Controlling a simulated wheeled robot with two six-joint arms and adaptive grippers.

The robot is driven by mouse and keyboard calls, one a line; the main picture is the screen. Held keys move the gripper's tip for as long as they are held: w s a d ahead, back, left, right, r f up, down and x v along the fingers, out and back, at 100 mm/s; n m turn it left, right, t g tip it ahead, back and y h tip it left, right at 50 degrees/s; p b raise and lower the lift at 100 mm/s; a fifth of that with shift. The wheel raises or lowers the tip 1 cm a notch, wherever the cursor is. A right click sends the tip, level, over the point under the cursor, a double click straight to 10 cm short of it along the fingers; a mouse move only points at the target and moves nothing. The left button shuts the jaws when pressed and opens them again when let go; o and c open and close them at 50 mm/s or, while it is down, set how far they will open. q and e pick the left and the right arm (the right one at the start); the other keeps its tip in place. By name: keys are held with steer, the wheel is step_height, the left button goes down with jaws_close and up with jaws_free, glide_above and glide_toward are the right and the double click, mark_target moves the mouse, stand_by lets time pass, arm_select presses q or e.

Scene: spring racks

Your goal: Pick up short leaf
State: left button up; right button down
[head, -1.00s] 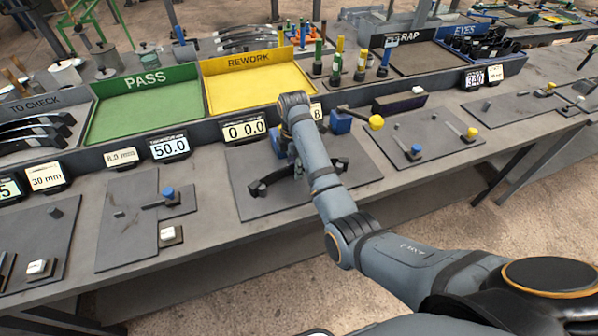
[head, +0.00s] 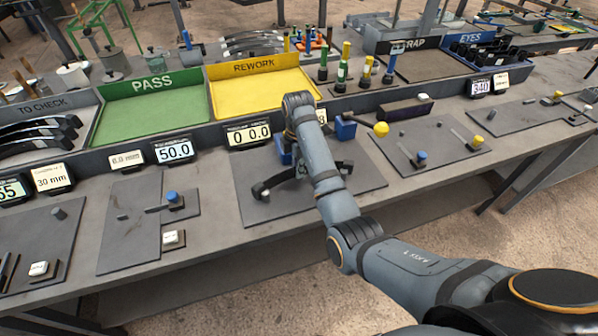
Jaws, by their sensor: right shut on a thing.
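A dark, slightly curved leaf (head: 262,189) spans the grey plate in front of the "0 0.0" display, in the middle of the head view. I take it as the short leaf. Its left end shows left of my right forearm, and its right end shows just past the forearm on the other side. My right gripper (head: 291,172) is at the middle of this leaf, shut on it and mostly hidden behind my wrist and forearm. I cannot tell whether the leaf touches the plate. My left gripper is not in view.
Longer dark leaves lie in the TO CHECK bin (head: 92,104). The green PASS tray (head: 150,112) and yellow REWORK tray (head: 262,92) look empty. Blue blocks (head: 345,128) and a yellow-knobbed lever (head: 381,129) stand close to my right wrist. A display (head: 249,135) stands behind the plate.

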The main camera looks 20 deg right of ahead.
step_height(320, 180, up, 17)
steer(key=p, duration=1.4)
steer(key=shift+f+p, duration=0.2)
steer(key=shift+p, duration=0.2)
